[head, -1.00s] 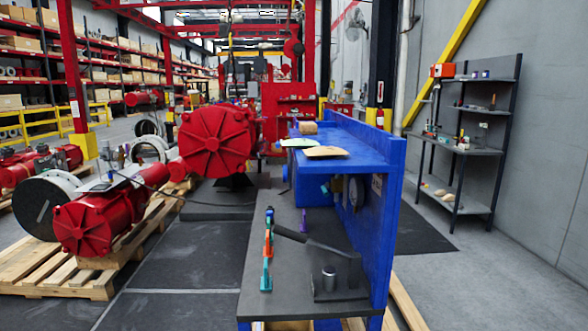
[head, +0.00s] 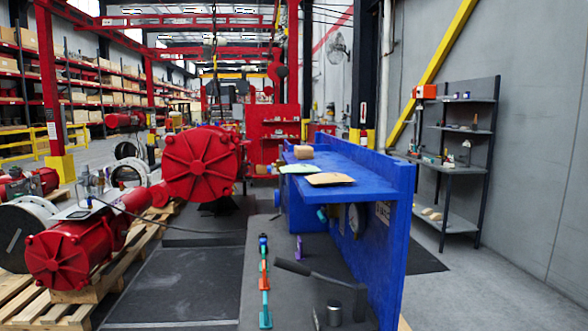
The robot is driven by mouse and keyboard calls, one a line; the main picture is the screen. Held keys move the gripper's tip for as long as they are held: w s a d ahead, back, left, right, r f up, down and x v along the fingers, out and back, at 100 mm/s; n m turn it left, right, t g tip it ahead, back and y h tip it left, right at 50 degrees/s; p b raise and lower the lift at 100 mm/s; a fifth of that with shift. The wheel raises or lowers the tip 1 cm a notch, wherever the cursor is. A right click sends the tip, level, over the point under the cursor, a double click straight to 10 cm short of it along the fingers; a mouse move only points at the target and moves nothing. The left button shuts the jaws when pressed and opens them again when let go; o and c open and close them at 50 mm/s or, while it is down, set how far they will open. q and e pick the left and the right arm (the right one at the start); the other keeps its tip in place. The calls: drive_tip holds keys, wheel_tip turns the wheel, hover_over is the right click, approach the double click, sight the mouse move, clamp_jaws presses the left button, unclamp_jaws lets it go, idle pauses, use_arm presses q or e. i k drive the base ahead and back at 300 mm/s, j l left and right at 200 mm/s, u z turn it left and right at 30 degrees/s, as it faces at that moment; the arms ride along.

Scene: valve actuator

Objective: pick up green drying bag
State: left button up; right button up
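A pale green flat bag (head: 298,169) lies on top of the blue raised shelf (head: 368,185) of the workbench, near the shelf's left edge. A tan flat bag (head: 331,179) lies just in front of it and to its right, close to it or touching. A small brown block (head: 303,152) sits behind the green bag. Neither of my grippers is in view, and nothing is seen touching the bags.
The dark lower benchtop (head: 285,310) holds a row of coloured tools (head: 264,285), a black-handled lever (head: 300,270) and a metal cylinder (head: 334,312). A red valve actuator (head: 200,165) stands left of the bench. Grey shelves (head: 460,160) stand against the right wall.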

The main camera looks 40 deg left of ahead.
sight(296, 169)
drive_tip(key=k+j+z, duration=0.1)
drive_tip(key=j+z, duration=0.15)
drive_tip(key=j, duration=1.4)
